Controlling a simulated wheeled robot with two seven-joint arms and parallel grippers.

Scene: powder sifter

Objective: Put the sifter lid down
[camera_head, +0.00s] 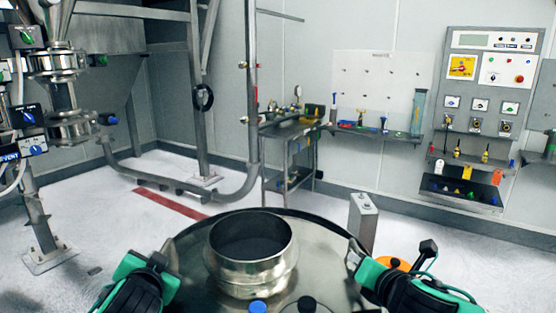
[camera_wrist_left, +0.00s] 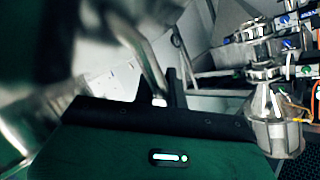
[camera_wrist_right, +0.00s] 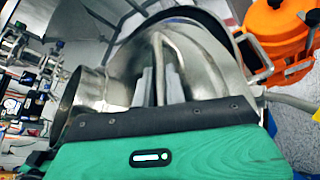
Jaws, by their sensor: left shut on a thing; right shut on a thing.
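The sifter lid (camera_head: 325,243) is a wide round steel cover with a tall open collar (camera_head: 250,268) in its middle; it is low in the head view, close in front of me. My left gripper (camera_head: 166,268) is shut on its left side. My right gripper (camera_head: 354,262) is shut on its right side. In the right wrist view, the right fingers (camera_wrist_right: 160,85) are around a bent bar handle on the lid (camera_wrist_right: 205,60). The left wrist view is dark and blurred, so the left grasp point is hard to see. What lies under the lid is hidden.
An orange container (camera_wrist_right: 275,40) stands on the floor right of the lid. A grey metal box post (camera_head: 363,220) stands behind my right gripper. A steel bench (camera_head: 290,130) and control panel (camera_head: 490,85) are at the back wall. Steel pipework (camera_head: 65,130) is left. White floor lies between.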

